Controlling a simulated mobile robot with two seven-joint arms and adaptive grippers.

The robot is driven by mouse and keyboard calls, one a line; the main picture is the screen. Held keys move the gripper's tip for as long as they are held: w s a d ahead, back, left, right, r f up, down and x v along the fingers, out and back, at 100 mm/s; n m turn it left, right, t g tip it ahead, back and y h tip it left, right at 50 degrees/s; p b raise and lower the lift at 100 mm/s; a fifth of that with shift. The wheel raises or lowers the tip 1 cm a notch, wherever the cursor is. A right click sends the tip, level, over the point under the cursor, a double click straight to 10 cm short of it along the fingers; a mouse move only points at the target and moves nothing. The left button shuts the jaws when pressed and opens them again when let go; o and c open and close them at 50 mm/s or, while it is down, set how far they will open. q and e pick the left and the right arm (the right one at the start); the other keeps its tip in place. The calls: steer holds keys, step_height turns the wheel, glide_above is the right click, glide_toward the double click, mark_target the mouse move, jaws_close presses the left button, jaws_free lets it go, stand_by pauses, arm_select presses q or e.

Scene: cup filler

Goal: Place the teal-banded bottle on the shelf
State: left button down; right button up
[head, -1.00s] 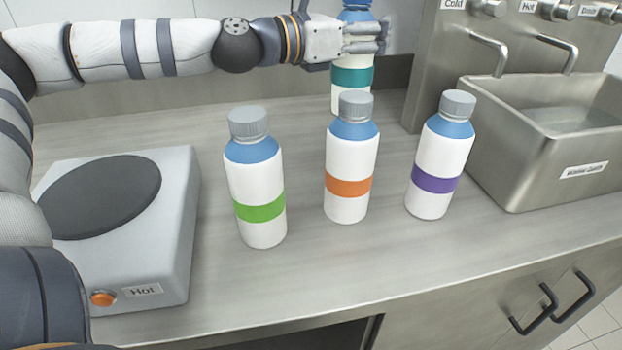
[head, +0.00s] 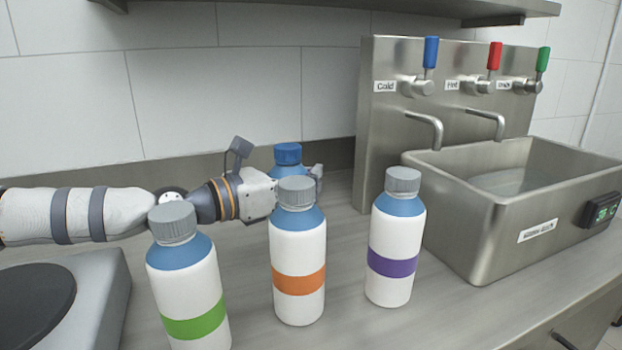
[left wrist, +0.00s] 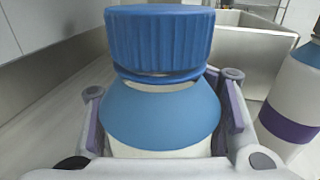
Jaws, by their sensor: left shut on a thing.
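The teal-banded bottle (head: 288,155) stands behind the orange-banded bottle in the head view. Only its blue cap and blue shoulder show there; its teal band is hidden. My left gripper (head: 314,180) comes in from the left and is shut on this bottle. In the left wrist view the blue cap and shoulder of the bottle (left wrist: 160,105) fill the middle, upright between the fingers of the left gripper (left wrist: 163,125). I cannot tell whether its base touches the counter. The shelf (head: 400,12) runs along the wall at the top. My right gripper is not in view.
Green-banded (head: 188,285), orange-banded (head: 298,250) and purple-banded (head: 394,240) bottles with grey caps stand in front on the counter. A tap panel (head: 385,140) and a metal basin (head: 475,235) stand at right. A hot plate (head: 105,290) is at left.

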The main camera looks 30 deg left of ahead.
arm_select(q)
steer(key=c, duration=1.3)
jaws_free()
steer(key=shift+f, duration=0.15)
steer(key=shift+c, duration=0.2)
steer(key=o, duration=0.7)
